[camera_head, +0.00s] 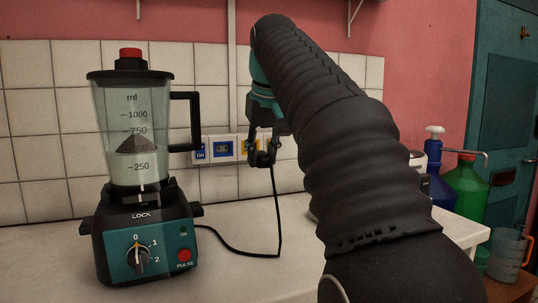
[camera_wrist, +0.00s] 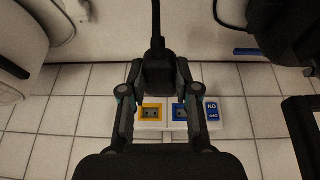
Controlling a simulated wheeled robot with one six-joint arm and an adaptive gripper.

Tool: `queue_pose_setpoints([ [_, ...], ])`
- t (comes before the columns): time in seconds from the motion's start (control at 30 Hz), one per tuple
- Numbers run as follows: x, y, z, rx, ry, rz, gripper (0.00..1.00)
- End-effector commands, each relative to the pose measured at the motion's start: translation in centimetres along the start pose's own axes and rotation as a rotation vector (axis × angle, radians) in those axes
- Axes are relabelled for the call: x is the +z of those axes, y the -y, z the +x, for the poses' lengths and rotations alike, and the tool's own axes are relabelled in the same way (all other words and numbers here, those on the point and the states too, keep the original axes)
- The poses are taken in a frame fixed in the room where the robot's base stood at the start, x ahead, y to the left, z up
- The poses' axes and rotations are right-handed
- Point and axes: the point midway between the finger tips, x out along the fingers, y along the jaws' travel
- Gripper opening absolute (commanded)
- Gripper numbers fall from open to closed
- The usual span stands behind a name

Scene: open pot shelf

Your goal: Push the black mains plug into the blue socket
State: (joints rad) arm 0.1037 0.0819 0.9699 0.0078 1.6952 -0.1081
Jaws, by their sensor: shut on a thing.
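My gripper (camera_head: 262,150) is shut on the black mains plug (camera_wrist: 156,76), which sits between its two fingers; the gripper also shows in the wrist view (camera_wrist: 155,85). The plug's black cord (camera_head: 277,205) hangs down to the counter and runs left to the blender. The blue socket (camera_head: 222,149) is on the tiled wall, left of my gripper in the head view. In the wrist view the blue socket (camera_wrist: 180,113) is right of the plug. The plug's pins are hidden, and the gap to the wall is hard to tell.
A yellow socket (camera_head: 247,146) is beside the blue one, partly behind my gripper. A blue ON switch (camera_head: 200,152) is on the other side. A blender (camera_head: 140,240) stands at left, its handle near the sockets. Bottles (camera_head: 470,190) stand at right. The counter (camera_head: 235,270) between is mostly clear.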

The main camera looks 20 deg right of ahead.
Motion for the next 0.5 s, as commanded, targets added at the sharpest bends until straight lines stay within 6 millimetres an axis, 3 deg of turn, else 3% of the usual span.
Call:
queue_pose_setpoints([
  [0.5,-3.0,1.6,1.2,-0.001,0.0,-0.001,0.0],
])
